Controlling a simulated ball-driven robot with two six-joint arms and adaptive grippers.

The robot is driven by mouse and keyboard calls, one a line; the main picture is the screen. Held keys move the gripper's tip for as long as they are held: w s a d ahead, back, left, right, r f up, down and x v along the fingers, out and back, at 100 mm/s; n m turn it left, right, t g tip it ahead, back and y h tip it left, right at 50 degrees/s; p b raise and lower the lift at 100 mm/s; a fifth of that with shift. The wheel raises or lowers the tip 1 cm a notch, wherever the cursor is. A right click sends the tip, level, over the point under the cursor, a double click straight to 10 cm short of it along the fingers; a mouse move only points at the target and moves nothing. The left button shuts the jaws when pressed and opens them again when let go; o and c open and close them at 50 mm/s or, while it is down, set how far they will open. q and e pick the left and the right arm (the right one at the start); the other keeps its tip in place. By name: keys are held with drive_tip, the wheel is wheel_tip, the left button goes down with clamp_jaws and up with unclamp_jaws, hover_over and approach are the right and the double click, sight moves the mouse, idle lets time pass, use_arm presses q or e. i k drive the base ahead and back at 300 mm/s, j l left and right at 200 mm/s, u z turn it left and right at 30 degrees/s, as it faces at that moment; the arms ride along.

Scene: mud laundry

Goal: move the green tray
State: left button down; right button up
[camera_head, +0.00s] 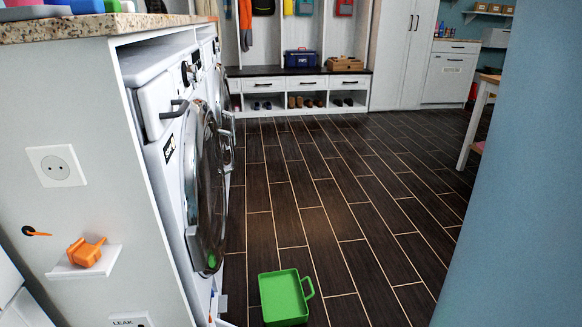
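The green tray (284,298) lies on the dark tiled floor, low in the middle of the head view. It is a shallow rectangular tray with a raised rim. A loop handle sticks out on its right side. It looks empty. It sits just right of the foot of the white washing machine (170,150), with a small gap between them. Neither of my grippers shows in the head view.
A counter (80,27) with washing machines runs along the left. A blue wall (520,190) blocks the right. The dark floor (340,200) between them is open back to the bench (300,85). A small shelf (84,264) with an orange object juts out at lower left.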

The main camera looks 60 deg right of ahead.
sight(284, 301)
drive_tip(key=z, duration=1.8)
